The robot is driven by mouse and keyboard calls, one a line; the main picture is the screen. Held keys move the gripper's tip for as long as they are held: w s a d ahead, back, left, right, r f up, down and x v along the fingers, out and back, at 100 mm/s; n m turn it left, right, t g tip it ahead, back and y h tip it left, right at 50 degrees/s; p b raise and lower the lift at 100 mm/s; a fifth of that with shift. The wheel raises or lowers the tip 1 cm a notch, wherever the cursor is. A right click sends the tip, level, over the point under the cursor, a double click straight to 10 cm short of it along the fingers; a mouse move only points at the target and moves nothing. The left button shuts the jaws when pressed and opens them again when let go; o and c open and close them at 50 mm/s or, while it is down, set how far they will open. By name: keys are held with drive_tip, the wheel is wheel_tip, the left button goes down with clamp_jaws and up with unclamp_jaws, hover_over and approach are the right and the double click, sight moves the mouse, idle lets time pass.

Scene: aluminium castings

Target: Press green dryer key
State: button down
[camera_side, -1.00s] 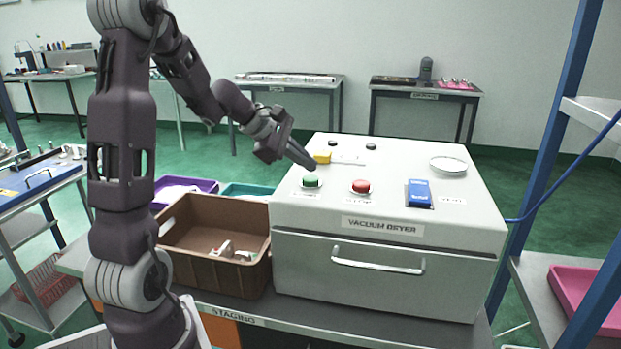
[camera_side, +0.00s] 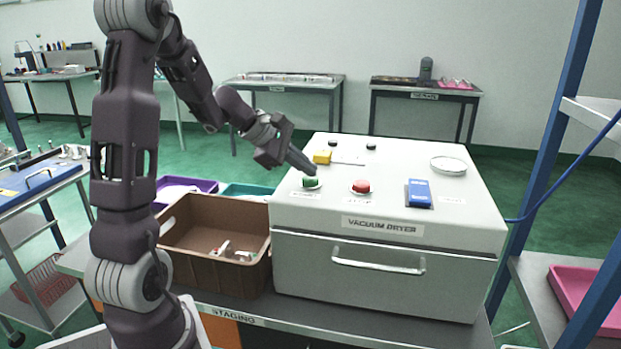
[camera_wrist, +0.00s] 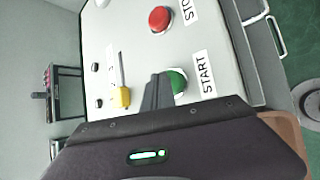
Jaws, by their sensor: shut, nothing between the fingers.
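The vacuum dryer (camera_side: 385,257) is a white box with a handle on its front. Its green key (camera_side: 311,183) sits at the left of the top panel; in the wrist view the green key (camera_wrist: 178,80), beside a START label, is partly hidden by my fingers. My gripper (camera_side: 311,172) is shut and empty, its fingertips at the green key, tilted down from the left. In the wrist view my gripper (camera_wrist: 160,76) overlaps the key's edge. I cannot tell whether the tips touch it or how far it is pressed.
A red button (camera_side: 361,187) with a STOP label lies right of the green key. A yellow piece (camera_side: 322,157) stands just behind the fingers. A blue device (camera_side: 419,193) and a round dish (camera_side: 449,164) are farther right. A brown bin (camera_side: 213,270) stands left of the dryer.

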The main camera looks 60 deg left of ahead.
sight(306, 179)
drive_tip(key=shift+f, duration=0.2)
idle(0.4)
drive_tip(key=shift+r, duration=0.9)
drive_tip(key=shift+r, duration=2.5)
